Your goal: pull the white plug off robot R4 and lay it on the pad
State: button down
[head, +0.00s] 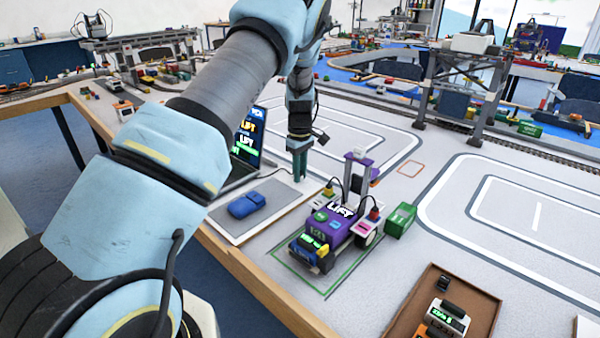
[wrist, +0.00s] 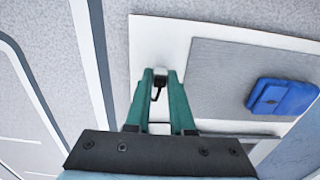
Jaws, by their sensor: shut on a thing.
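My gripper (head: 298,176) has green fingers pointing down, beside the pale board near the laptop. In the wrist view, its fingers (wrist: 161,76) are shut on a small pale piece, the white plug (wrist: 160,73), with a dark curved part below it. The plug is too small to make out in the head view. The grey pad (wrist: 215,95) lies on a white board (wrist: 150,35); the fingertips appear over the white margin left of the pad. Whether the plug touches the board I cannot tell. A purple wheeled robot (head: 338,230) marked LIFT stands to the right; no R4 label is readable.
A blue rounded object (head: 247,204) sits on the pad, also in the wrist view (wrist: 281,97). A laptop (head: 247,140) stands behind it. A green box (head: 400,219) is beside the purple robot. A brown tray (head: 465,290) is front right. A gantry crane (head: 465,90) stands behind.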

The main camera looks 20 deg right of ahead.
jog(key=shift+f, duration=0.45)
dwell(0.3)
jog(key=c, duration=0.7)
grip_release()
notch_tip(320, 180, up, 11)
jog(key=b, duration=0.3)
jog(key=s+a+r+m, duration=0.1)
jog(key=s+a, duration=0.1)
jog(key=a, duration=0.7)
jog(key=s+a+r+m, duration=0.1)
jog(key=s+a, duration=0.1)
jog(key=a, duration=0.6)
jog(key=s+a+m+t, duration=0.1)
jog(key=s+a+m, duration=0.4)
jog(key=s+a, duration=0.9)
jog(key=s, duration=0.3)
jog(key=shift+s+a+t+p, duration=0.15)
jog(key=shift+s+t+p, duration=0.15)
jog(key=shift+s, duration=0.1)
